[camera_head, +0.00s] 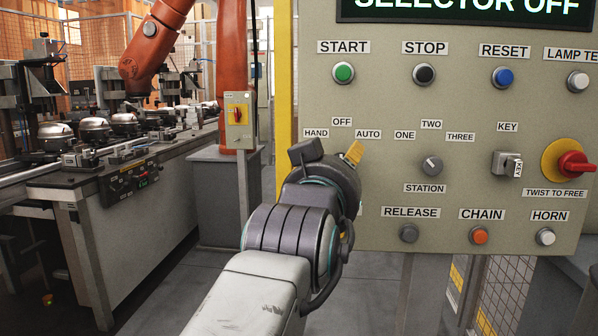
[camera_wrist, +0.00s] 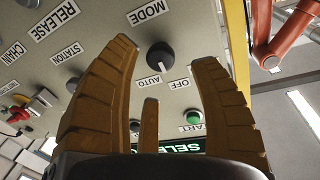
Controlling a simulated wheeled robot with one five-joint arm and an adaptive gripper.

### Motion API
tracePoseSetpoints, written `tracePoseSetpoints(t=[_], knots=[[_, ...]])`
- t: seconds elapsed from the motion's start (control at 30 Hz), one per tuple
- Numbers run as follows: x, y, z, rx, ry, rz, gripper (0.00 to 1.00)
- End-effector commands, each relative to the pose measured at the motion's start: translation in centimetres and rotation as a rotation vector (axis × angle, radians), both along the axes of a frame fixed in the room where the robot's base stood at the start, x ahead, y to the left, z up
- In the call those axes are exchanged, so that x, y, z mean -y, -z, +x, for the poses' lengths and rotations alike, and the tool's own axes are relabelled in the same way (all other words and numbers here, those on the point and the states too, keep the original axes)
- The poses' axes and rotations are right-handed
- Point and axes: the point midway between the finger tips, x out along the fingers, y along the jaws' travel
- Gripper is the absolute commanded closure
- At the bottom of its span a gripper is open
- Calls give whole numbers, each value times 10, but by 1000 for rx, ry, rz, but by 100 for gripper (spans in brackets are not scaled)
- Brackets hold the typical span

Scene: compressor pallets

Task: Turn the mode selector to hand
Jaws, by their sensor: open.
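The mode selector (camera_wrist: 160,57) is a dark round knob on the beige panel (camera_head: 460,110). In the wrist view it lies beyond my gripper's fingertips (camera_wrist: 160,75), between the left and right fingers, near the MODE, AUTO and OFF labels. My gripper is open, with nothing between its yellow-brown fingers. They look apart from the knob. In the head view my gripper (camera_head: 354,153) is in front of the panel below the HAND, OFF and AUTO labels, and my wrist hides the knob. The display (camera_head: 465,8) reads "SELECTOR OFF".
The station selector (camera_head: 432,165), key switch (camera_head: 507,164) and red twist-to-free knob (camera_head: 576,163) are to the right. Start (camera_head: 343,73) and other buttons sit above; release (camera_head: 409,233) and others below. An orange robot arm (camera_head: 235,70) and a workbench (camera_head: 140,200) stand left.

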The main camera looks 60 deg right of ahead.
Motion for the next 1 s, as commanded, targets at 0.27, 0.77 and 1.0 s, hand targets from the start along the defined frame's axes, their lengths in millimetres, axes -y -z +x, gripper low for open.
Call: tracePoseSetpoints(t=[0.27,0.77,1.0], knots=[[29,4,5,0,-1,2,43],[50,0,9,0,-1,0,43],[50,0,9,0,-1,0,47]])
